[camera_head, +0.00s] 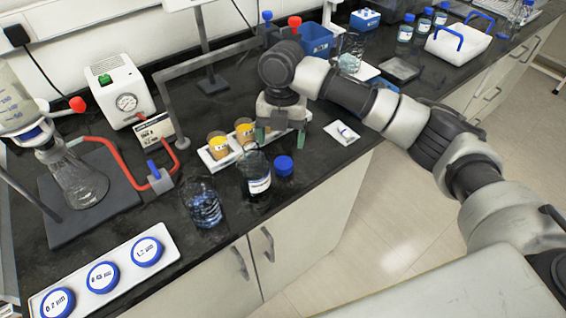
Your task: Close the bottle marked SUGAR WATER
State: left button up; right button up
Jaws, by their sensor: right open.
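A clear bottle (257,175) with a pale label stands near the front edge of the bench. Its neck shows no cap; the label is too small to read. A blue cap (284,165) sits on the bench just right of the bottle. My right gripper (281,136) is open, its fingers pointing down, above and behind the blue cap. It appears empty, apart from the bottle and the cap. My left gripper is not in view.
A glass vessel (203,204) stands left of the bottle. Behind is a white tray (209,161) with yellow-filled cups. A filter tray (166,234) lies front left, near a flask (77,182) with red tubing. Several blue-capped bottles (405,30) stand at the back right.

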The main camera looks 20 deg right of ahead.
aim_at(284, 163)
jog(key=shift+s+f, duration=0.15)
jog(key=shift+f, duration=0.75)
jog(key=shift+s+d+f+p, duration=0.1)
jog(key=shift+s+f+p, duration=0.1)
jog(key=shift+f, duration=0.65)
jog(key=shift+s+a+f+p, duration=0.1)
jog(key=shift+f+p, duration=0.15)
jog(key=shift+f, duration=0.65)
jog(key=shift+s+d+f+p, duration=0.1)
jog(key=shift+f+p, duration=0.1)
jog(key=shift+f, duration=0.65)
jog(key=c, duration=1)
